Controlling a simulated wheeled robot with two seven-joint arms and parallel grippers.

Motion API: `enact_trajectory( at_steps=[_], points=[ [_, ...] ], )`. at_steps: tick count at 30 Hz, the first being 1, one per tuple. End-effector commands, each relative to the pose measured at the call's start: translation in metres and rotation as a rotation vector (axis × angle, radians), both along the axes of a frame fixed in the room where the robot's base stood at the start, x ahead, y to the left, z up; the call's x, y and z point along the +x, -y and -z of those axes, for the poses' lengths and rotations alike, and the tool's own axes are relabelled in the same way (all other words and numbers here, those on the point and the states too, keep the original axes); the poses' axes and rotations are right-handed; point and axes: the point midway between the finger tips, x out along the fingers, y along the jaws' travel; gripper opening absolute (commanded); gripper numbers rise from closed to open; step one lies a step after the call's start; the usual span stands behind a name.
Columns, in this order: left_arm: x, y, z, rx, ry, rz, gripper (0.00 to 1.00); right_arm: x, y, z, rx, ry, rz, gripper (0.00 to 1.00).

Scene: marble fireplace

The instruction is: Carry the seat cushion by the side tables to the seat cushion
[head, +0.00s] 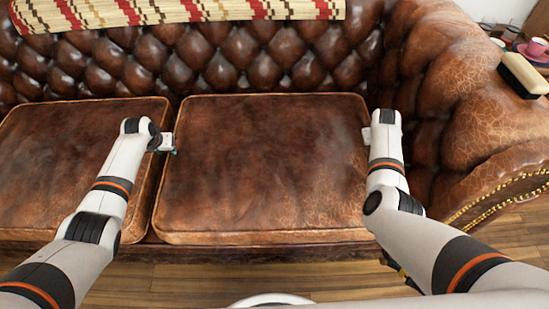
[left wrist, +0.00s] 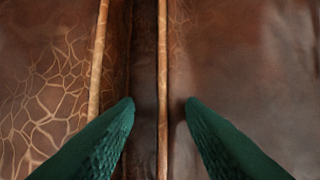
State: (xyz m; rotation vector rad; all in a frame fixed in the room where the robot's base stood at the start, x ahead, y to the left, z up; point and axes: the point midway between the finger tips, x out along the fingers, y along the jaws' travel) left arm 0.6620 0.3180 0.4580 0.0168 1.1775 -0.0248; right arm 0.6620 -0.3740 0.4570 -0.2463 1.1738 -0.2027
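Two brown leather seat cushions lie side by side on the sofa: the right one (head: 262,165) and the left one (head: 75,150). The right cushion is nearer the arm of the sofa with the small table beyond it. My left gripper (head: 172,143) is at the gap between the two cushions, by the right cushion's left edge. In the left wrist view my left gripper (left wrist: 159,105) has its green fingers apart over the piped seam, with nothing clearly held. My right gripper (head: 368,135) is at the right cushion's right edge; its fingers are hidden or too small to read.
The tufted sofa back (head: 240,55) rises behind the cushions, with a striped woven throw (head: 180,12) on top. The rolled sofa arm (head: 470,110) stands close to my right arm. A dark-and-cream block-like object (head: 524,75) sits on it. Wooden floor (head: 200,280) shows in front.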

Motion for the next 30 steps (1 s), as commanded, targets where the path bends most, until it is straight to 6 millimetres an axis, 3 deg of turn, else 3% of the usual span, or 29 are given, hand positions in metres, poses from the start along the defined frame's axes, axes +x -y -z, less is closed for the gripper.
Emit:
enact_trajectory(
  at_steps=[10,13,17,30],
  points=[
    [0.0003,0.0002,0.0014,0.0,-0.001,0.0,0.35,0.0004,0.0006,0.001,0.0,0.001,0.001,0.17],
    [0.0002,0.0001,0.0013,0.0,-0.001,0.0,0.18,0.0004,0.0005,0.0009,0.0,0.001,0.0,0.01],
    [0.0002,0.0,0.0013,0.0,-0.001,0.0,0.0,0.0003,0.0004,0.001,0.0,0.0,0.0,0.0],
    [0.0,0.0001,0.0014,0.0,-0.001,0.0,0.0,0.0002,0.0,0.0011,0.0,0.0,-0.001,0.0]
  ],
)
